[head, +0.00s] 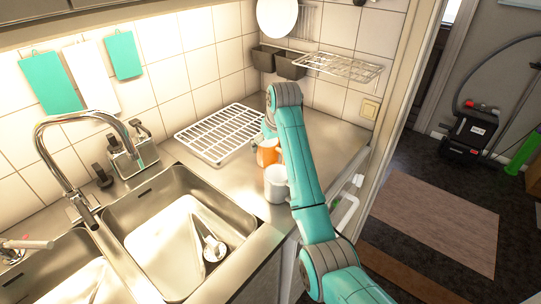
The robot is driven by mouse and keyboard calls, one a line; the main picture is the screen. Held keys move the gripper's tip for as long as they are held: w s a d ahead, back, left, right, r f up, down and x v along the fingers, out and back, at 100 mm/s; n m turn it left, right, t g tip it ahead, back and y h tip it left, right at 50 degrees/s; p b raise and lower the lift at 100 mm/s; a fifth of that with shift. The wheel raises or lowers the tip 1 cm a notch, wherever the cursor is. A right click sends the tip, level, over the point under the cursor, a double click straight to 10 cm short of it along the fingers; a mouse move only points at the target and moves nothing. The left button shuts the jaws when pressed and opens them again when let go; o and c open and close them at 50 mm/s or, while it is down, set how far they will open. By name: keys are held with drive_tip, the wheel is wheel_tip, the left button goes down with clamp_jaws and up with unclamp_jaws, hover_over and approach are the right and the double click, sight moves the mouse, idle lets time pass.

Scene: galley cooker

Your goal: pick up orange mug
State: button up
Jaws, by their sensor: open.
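The orange mug (267,153) stands on the steel counter, just behind a white mug (276,185). My arm passes in front of its right side and hides part of it. My gripper (268,131) points down close above and behind the orange mug, and it is open. Its fingers are small and partly hidden by the arm, so I cannot tell whether they touch the mug or are around it.
A white wire rack (220,134) lies on the counter to the left of the orange mug. The sink (150,215) with a tall tap (60,165) is at the front left. A wall shelf (340,67) hangs above the back right counter.

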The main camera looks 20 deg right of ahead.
drive_tip(key=shift+x, duration=1.65)
drive_tip(key=c, duration=1.4)
drive_tip(key=shift+r, duration=0.1)
drive_tip(key=shift+r, duration=0.1)
